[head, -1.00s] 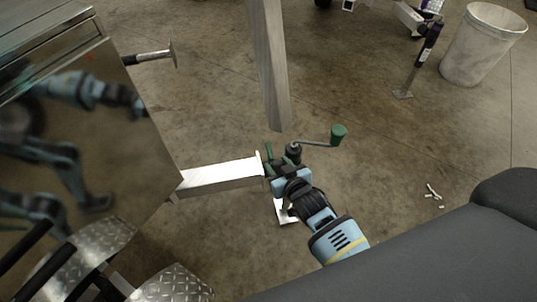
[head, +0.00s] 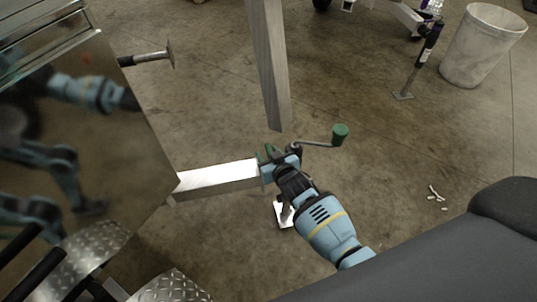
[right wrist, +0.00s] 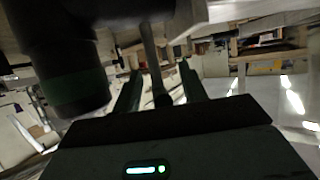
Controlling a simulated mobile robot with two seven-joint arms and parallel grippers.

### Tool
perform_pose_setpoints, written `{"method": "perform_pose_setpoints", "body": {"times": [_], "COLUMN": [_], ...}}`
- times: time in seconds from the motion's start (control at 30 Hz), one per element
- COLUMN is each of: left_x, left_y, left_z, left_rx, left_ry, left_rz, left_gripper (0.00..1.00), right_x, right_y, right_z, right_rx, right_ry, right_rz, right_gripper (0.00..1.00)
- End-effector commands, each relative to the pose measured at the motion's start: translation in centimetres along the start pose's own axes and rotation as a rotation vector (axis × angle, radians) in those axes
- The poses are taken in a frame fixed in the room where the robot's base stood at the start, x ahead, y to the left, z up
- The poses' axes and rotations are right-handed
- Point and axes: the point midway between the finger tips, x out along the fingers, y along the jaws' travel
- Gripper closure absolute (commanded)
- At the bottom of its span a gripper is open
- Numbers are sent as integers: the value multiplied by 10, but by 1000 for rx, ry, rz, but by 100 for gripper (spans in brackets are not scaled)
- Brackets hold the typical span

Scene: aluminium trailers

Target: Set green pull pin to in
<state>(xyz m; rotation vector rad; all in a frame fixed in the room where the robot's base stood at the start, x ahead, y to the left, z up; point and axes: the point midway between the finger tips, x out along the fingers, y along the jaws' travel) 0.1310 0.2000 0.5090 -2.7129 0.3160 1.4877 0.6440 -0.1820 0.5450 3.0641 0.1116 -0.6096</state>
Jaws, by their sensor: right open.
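My right gripper (head: 268,154) is at the end of the trailer's aluminium tongue (head: 220,177), right against the jack in the head view. In the right wrist view its two dark green fingers (right wrist: 161,84) are apart and open. A thin grey rod with a dark end (right wrist: 155,65) shows between them; I cannot tell whether it is the pull pin or whether a finger touches it. No separate green pull pin can be made out in the head view, where my gripper covers much of the jack. My left gripper is not in view.
A crank with a green knob (head: 340,133) sticks out right of the jack. The jack's foot plate (head: 284,214) is below my wrist. A grey beam (head: 270,75) stands beyond. The shiny trailer box (head: 80,130) is at left. A bucket (head: 482,45) stands far right.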

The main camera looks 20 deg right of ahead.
Motion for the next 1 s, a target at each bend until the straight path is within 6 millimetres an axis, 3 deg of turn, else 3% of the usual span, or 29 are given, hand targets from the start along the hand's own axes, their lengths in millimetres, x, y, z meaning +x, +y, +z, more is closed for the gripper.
{"method": "perform_pose_setpoints", "body": {"times": [0.07,0.4,0.67,1.0], "left_x": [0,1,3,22], "left_y": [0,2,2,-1], "left_z": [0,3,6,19], "left_rx": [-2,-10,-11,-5], "left_ry": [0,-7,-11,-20], "left_rz": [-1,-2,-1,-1], "left_gripper": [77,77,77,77], "right_x": [0,0,0,13], "right_y": [0,0,0,-1], "right_z": [0,0,3,36], "right_rx": [0,-1,-2,-4], "right_ry": [0,0,-1,-3], "right_rz": [0,0,-1,-1], "right_gripper": [58,100,100,100]}}
